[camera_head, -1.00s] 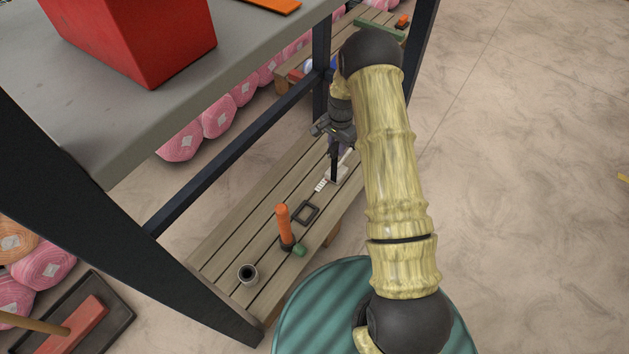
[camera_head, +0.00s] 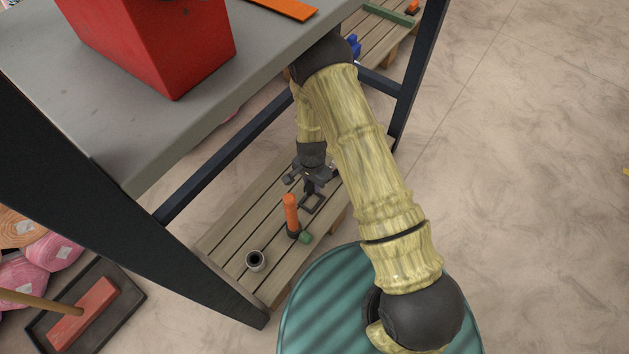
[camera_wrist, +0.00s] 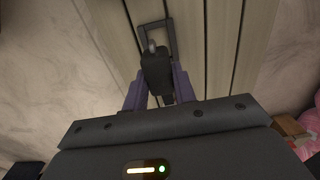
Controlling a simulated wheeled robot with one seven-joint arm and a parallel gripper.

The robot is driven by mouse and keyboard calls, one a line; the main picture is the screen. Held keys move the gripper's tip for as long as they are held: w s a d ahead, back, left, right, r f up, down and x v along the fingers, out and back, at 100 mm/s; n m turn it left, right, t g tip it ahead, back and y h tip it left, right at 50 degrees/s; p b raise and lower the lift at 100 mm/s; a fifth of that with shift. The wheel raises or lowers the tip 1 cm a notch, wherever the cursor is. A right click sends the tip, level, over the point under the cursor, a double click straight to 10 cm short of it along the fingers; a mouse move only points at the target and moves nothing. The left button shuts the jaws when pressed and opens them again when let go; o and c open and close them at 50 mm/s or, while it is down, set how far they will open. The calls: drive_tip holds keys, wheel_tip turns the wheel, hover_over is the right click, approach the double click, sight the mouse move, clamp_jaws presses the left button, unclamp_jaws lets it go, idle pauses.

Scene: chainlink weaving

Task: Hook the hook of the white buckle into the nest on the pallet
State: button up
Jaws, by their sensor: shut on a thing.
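My gripper (camera_head: 311,188) is low over the pallet (camera_head: 238,232), under the grey table. Its purple fingers show in the wrist view (camera_wrist: 159,82), shut on a shaded, dark-looking piece (camera_wrist: 157,68) with a paler grey hook-like tip (camera_wrist: 152,46). I take this piece to be the buckle; its white colour does not show here. A dark rectangular frame (camera_head: 314,210), seemingly the nest, lies on the slats just beyond the fingers and also shows in the wrist view (camera_wrist: 172,42). The tip overlaps the frame's opening in that view; I cannot tell whether they touch.
The table (camera_head: 270,45) with a red bin (camera_head: 160,45) overhangs the pallet.

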drive_tip(key=shift+f+b, duration=1.95)
drive_tip(key=shift+f, duration=1.55)
drive_tip(key=shift+f+b, duration=0.35)
drive_tip(key=shift+f, duration=0.3)
drive_tip(key=o, duration=1.1)
drive_tip(key=shift+c, duration=0.2)
wheel_tip(320, 180, up, 12)
drive_tip(key=p, duration=0.5)
drive_tip(key=shift+p, duration=0.4)
drive_tip(key=shift+f, duration=0.1)
